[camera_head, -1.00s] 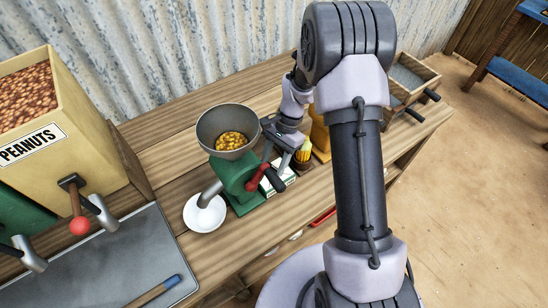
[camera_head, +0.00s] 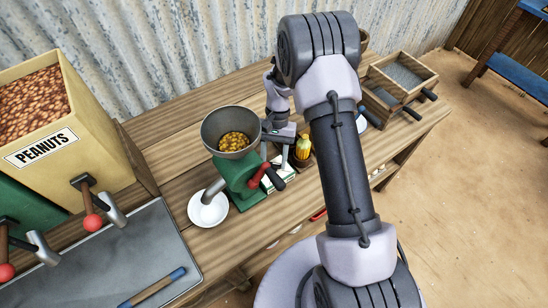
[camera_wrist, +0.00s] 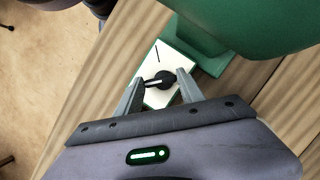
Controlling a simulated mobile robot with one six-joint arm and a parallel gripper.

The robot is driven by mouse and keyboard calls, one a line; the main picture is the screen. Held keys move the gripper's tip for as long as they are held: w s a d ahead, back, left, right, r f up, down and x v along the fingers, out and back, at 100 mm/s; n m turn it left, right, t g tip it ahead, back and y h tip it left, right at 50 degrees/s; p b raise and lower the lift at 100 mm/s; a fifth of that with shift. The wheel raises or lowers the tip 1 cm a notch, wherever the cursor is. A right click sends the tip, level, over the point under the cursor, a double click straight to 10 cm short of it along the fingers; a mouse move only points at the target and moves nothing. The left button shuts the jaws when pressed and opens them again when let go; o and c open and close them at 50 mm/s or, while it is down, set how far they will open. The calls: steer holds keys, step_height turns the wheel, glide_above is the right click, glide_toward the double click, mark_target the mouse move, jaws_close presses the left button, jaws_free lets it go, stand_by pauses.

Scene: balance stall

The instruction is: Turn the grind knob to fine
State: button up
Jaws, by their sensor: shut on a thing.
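The grind knob (camera_wrist: 166,77) is small and black with a pale pointer line, set on a white plate (camera_wrist: 184,66) beside the green grinder (camera_wrist: 240,25). In the wrist view its pointer aims left and slightly down, away from a dark line on the plate above it. My gripper (camera_wrist: 159,78) has its fingers on both sides of the knob, shut on it. In the head view the green grinder (camera_head: 236,181) stands on the wooden counter, and my gripper (camera_head: 276,151) reaches down behind its crank, which partly hides the plate. The knob cannot be made out there.
The grinder's red-and-black crank (camera_head: 266,178) is close to my gripper. A corn cob in a small pot (camera_head: 303,150) stands just right of it. A white saucer (camera_head: 208,210) sits under the spout. The peanut dispenser (camera_head: 70,150) is left; wooden bins (camera_head: 400,80) are right.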

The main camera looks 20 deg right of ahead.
stand_by(0.4)
steer(key=o, duration=1.4)
steer(key=shift+c, duration=0.2)
steer(key=p+v, duration=0.4)
steer(key=v, duration=1.3)
steer(key=shift+r, duration=0.25)
